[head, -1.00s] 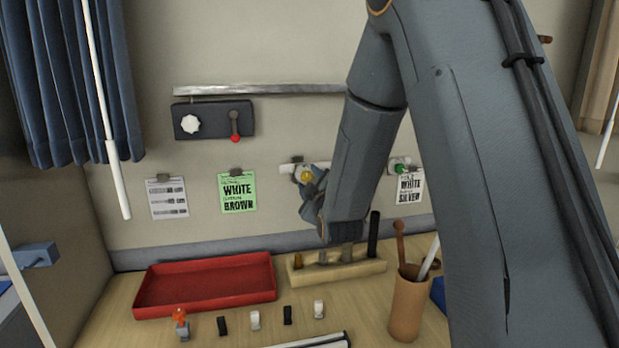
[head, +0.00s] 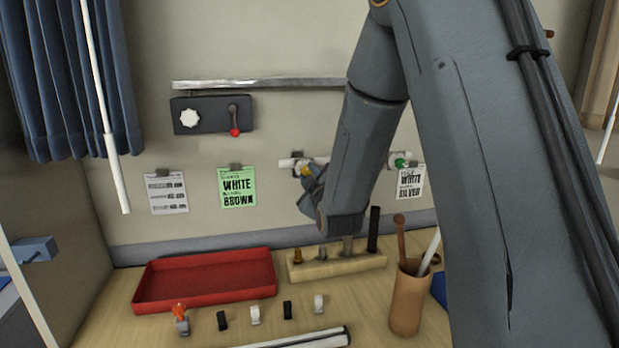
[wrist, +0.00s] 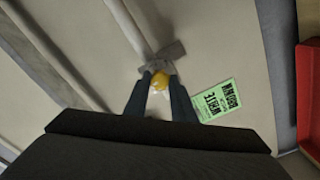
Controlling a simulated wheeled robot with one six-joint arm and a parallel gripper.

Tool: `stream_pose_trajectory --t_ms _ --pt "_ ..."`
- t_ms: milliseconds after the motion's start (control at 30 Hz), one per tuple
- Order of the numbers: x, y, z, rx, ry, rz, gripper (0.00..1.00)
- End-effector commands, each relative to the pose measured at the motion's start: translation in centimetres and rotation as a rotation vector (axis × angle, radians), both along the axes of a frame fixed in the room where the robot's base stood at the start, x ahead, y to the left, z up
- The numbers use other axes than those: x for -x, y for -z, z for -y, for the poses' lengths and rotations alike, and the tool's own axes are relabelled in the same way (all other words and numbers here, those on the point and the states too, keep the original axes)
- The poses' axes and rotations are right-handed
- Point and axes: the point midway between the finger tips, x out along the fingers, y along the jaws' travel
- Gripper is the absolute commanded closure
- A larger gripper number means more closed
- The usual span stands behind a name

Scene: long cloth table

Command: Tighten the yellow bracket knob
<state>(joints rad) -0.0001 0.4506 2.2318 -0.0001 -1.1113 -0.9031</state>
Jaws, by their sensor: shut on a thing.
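The yellow bracket knob (wrist: 160,79) shows between my fingertips in the wrist view, in front of a grey bracket (wrist: 163,57) on a pale rod (wrist: 124,22). In the head view the yellow knob (head: 306,171) is partly hidden by my gripper (head: 309,186). In the wrist view my gripper (wrist: 160,86) has a dark finger on each side of the knob and is shut on it. The rod (head: 287,162) runs along the wall, partly behind my arm.
Below are a red tray (head: 205,300), a wooden block with upright pieces (head: 335,268), and a brown cup (head: 408,305). A green card (head: 238,187) hangs left of my gripper.

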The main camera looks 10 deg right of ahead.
Motion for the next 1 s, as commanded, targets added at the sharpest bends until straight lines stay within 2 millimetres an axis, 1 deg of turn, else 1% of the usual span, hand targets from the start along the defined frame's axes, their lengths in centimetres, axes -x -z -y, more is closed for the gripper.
stream_pose_trajectory --t_ms 267,1000 --pt "-0.07 0.22 -0.06 -0.209 -0.001 0.003 0.99" --pt "-0.06 0.22 -0.15 -0.912 -0.001 0.002 0.99"
